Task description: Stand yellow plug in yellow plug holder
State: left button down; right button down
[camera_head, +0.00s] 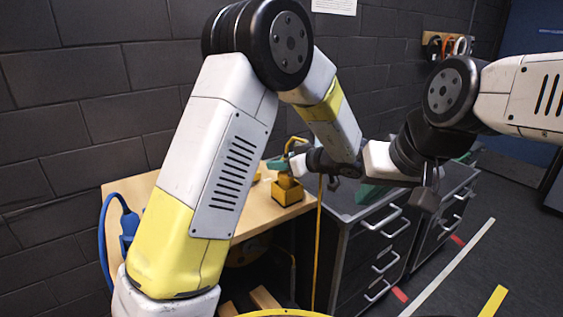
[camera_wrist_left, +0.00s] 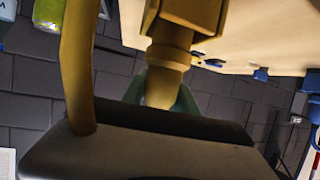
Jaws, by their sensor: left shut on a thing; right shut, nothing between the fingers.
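The yellow plug holder (camera_head: 290,195) is a small block at the right edge of the wooden table in the head view. My left gripper (camera_head: 277,164), with teal fingertips, is shut on the yellow plug (camera_head: 286,181) right above the holder. In the left wrist view, the plug (camera_wrist_left: 171,55) sits between the teal fingers, against a squarer yellow part. I cannot tell whether the plug is seated. Its yellow cable (camera_head: 318,240) hangs past the table edge and also shows in the wrist view (camera_wrist_left: 77,70). My right gripper (camera_head: 427,197) is shut and empty, over the cabinet side.
A blue cable with a blue plug (camera_head: 128,224) is at the table's left side. The wooden table (camera_head: 256,218) is partly hidden by my left arm. A grey drawer cabinet (camera_head: 378,245) stands right of it. Tools hang on a wall rack (camera_head: 446,45). Open floor lies at right.

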pick_arm(q)
jog(key=shift+f, duration=0.6)
jog(key=c, duration=0.9)
grip_release()
jog(key=v, duration=0.7)
jog(key=shift+s+d+r, duration=0.2)
jog(key=shift+s+d, duration=0.05)
jog(key=shift+d, duration=0.1)
